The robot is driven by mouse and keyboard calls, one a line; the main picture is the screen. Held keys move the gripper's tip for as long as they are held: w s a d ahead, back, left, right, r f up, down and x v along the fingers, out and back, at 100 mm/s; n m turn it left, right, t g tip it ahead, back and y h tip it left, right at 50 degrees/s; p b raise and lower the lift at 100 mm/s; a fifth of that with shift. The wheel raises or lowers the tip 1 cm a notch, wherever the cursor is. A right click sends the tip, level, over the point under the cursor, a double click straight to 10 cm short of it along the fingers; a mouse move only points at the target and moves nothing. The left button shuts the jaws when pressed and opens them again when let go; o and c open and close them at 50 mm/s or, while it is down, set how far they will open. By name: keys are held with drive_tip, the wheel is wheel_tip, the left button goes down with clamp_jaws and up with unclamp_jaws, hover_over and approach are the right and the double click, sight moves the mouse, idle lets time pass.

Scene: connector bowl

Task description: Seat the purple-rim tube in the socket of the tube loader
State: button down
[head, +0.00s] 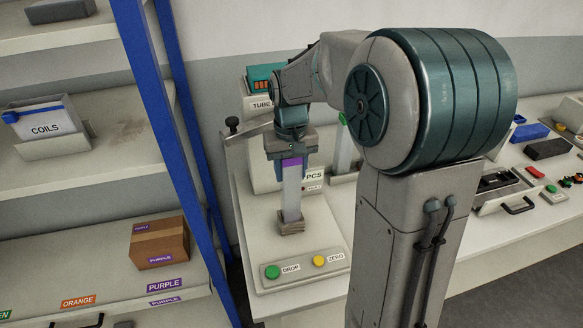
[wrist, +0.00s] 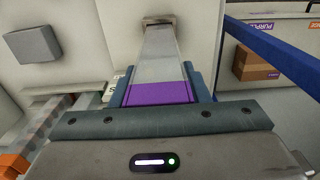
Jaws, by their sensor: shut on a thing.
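The purple-rim tube (head: 292,192) is a clear, upright, square tube with a purple band at its top. My gripper (head: 291,158) is shut on it at the purple rim, with a finger on each side. In the wrist view the tube (wrist: 160,62) runs away from the fingers (wrist: 158,92) to its far end. That end is at a small brown-grey socket (head: 291,228) on the tube loader's pale base (head: 262,215). The socket also shows in the wrist view (wrist: 158,19). I cannot tell how deep the tube's lower end is in it.
Green DROP (head: 272,271) and yellow ZERO (head: 319,261) buttons are in front of the socket. A blue-post shelf (head: 165,120) with a brown box (head: 159,243) and a COILS bin (head: 40,128) stands at left. More devices line the bench at right.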

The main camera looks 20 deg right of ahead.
drive_tip(key=shift+f+b, duration=0.6)
drive_tip(key=shift+f, duration=0.3)
drive_tip(key=c, duration=0.7)
unclamp_jaws()
wheel_tip(320, 180, up, 14)
drive_tip(key=shift+f+b, duration=0.1)
drive_tip(key=shift+b, duration=0.25)
drive_tip(key=s+f+t, duration=0.1)
drive_tip(key=s+f, duration=0.2)
drive_tip(key=s, duration=0.3)
drive_tip(key=s+f+t, duration=0.1)
drive_tip(key=s+f, duration=0.3)
drive_tip(key=s, duration=0.2)
drive_tip(key=s+f+t, duration=0.1)
drive_tip(key=s+f, duration=0.3)
drive_tip(key=s, duration=0.3)
drive_tip(key=shift+d, duration=0.1)
